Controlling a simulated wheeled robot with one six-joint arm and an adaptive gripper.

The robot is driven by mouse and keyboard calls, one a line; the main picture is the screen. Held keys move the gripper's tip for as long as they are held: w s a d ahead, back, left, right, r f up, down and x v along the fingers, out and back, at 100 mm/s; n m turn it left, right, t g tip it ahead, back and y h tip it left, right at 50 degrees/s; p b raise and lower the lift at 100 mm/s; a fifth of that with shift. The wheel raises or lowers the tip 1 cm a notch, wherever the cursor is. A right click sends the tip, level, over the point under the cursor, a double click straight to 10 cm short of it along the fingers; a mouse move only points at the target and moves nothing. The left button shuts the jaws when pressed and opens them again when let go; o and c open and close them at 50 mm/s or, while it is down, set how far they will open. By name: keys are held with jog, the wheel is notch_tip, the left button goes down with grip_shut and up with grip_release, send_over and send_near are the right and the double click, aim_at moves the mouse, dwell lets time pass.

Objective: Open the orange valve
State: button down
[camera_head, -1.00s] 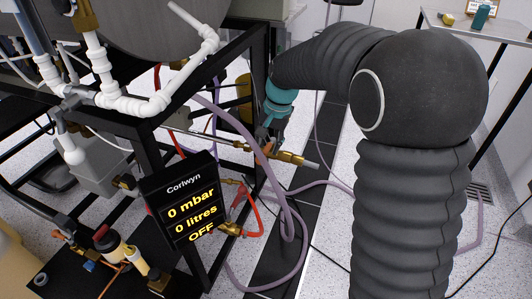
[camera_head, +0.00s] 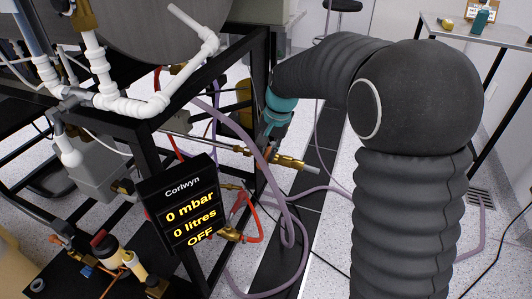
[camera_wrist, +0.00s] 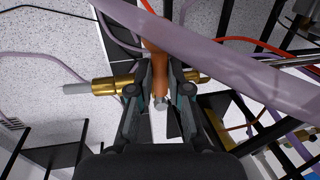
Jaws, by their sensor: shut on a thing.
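The orange valve handle (camera_wrist: 154,62) lies between the two fingers of my gripper (camera_wrist: 158,78) in the wrist view. The gripper is shut on it. The handle sits over a brass valve body (camera_wrist: 108,86), whose ends stick out on both sides of the fingers. In the camera_head view the brass valve (camera_head: 288,162) is on a thin pipe beside the black frame. My gripper (camera_head: 264,142) is there just above it, behind a purple hose, so the fingers and handle are mostly hidden.
The purple hose (camera_wrist: 225,50) crosses close to my gripper. The black frame (camera_head: 207,82) stands left of it, with white pipes (camera_head: 150,104) on top. A display (camera_head: 186,212) reads 0 mbar, 0 litres, OFF. A grey table (camera_head: 475,28) stands far right. Floor right of the frame is fairly clear.

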jog(key=shift+d+n, duration=1.2)
jog(key=shift+d, duration=0.15)
jog(key=shift+g, duration=0.3)
jog(key=c, duration=1.9)
grip_release()
jog(key=shift+w+d+n+p, duration=0.25)
jog(key=shift+d+n, duration=0.4)
jog(key=shift+w+d+n+p, duration=0.25)
jog(key=shift+d+n, duration=0.35)
jog(key=shift+n, duration=0.05)
jog(key=shift+o, duration=0.2)
jog(key=shift+w+r, duration=0.1)
jog(key=shift+o, duration=0.3)
jog(key=shift+w+d+n+g+p, duration=0.3)
jog(key=shift+d+n+p, duration=0.1)
jog(key=shift+n, duration=0.1)
jog(key=shift+o, duration=0.5)
jog(key=shift+w+d+n+p, duration=0.3)
jog(key=shift+w+d+n, duration=0.3)
jog(key=shift+n, duration=0.2)
